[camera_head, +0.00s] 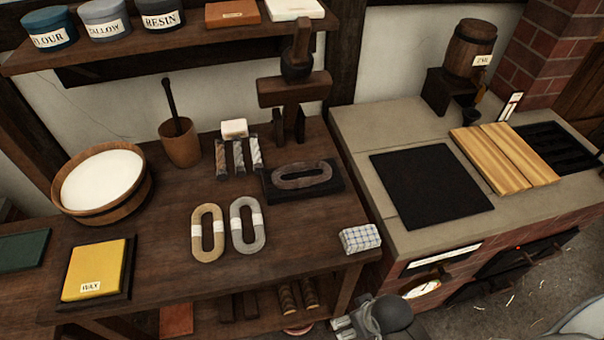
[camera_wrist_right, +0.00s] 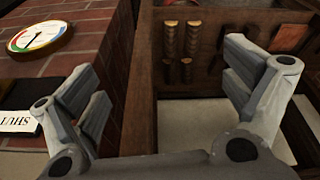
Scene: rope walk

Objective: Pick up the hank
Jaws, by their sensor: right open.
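Several candidate hanks lie on the wooden bench (camera_head: 150,255). A tan hank with a white band (camera_head: 197,250) lies flat near the middle. A grey hank with a white band (camera_head: 236,240) lies just right of it. A darker brown loop (camera_head: 290,184) rests on a black slab (camera_head: 334,184) behind them. My right gripper (camera_head: 343,324) is low at the bottom, in front of the bench's front edge and apart from the hanks. In the right wrist view, the right gripper (camera_wrist_right: 160,80) has its fingers spread with nothing between them.
A bowl of white stuff (camera_head: 137,198), a yellow wax block (camera_head: 94,262), a mortar (camera_head: 181,150) and a checked bundle (camera_head: 360,238) stand around the hanks. A shelf (camera_head: 170,45) overhangs the back. A brick stove (camera_head: 400,135) stands right.

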